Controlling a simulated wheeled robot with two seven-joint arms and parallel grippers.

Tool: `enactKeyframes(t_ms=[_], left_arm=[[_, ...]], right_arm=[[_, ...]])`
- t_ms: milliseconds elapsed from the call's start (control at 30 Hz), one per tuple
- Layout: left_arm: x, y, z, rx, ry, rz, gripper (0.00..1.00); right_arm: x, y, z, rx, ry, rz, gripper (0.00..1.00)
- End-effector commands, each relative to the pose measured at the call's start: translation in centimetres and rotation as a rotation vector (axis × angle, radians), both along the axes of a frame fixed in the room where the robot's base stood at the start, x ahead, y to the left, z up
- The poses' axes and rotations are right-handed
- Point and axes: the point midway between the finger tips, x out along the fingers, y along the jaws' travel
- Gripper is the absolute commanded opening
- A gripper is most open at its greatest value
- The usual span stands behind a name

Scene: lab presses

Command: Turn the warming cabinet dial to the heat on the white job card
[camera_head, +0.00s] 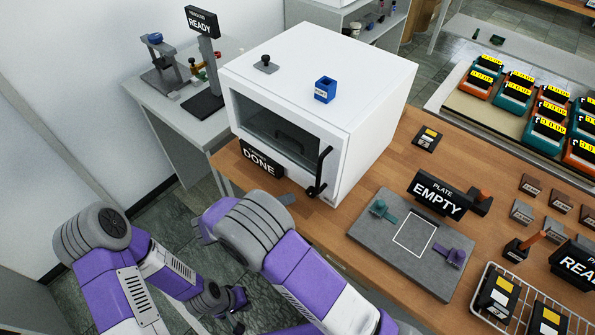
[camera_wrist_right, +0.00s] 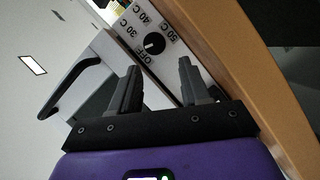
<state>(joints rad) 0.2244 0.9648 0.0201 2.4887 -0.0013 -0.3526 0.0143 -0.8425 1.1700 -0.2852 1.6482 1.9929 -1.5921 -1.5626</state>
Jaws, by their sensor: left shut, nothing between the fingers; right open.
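The warming cabinet (camera_head: 370,100) is a white box with a dark window and a black door handle (camera_head: 320,172), on the wooden bench in the head view. Its black round dial (camera_wrist_right: 154,43) shows in the right wrist view, on a white panel marked OFF, 30 C, 40 C and 50 C. The dial's pointer is too small to read surely. My right gripper (camera_wrist_right: 160,75) is open, its fingers pointing toward the panel, with the dial beyond and between the tips. My left gripper (camera_head: 238,300) is shut and empty, low above the floor. I cannot make out a white job card.
The black DONE sign (camera_head: 262,164) stands by the cabinet's front. A grey plate (camera_head: 365,238) with an EMPTY sign (camera_head: 438,194) lies to the right. A wire rack (camera_head: 480,290) of dark blocks is at lower right. A blue holder (camera_head: 325,89) sits on the cabinet.

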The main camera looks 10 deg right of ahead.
Motion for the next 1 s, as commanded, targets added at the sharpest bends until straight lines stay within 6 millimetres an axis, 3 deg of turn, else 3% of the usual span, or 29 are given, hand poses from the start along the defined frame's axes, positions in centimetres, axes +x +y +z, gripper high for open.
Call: enactKeyframes(t_ms=[500,867,1000], left_arm=[[-0.1,0.0,-1.3,0.0,0.002,0.0,0.0],[-0.1,0.0,-1.3,0.0,0.002,0.0,0.0],[-0.1,0.0,-1.3,0.0,0.002,0.0,0.0]], right_arm=[[2.1,-6.3,-1.4,-0.001,0.0,0.0,0.46],[2.3,-6.9,-1.5,0.001,-0.001,0.001,0.46],[2.3,-6.9,-1.5,0.001,-0.001,0.001,0.26]])
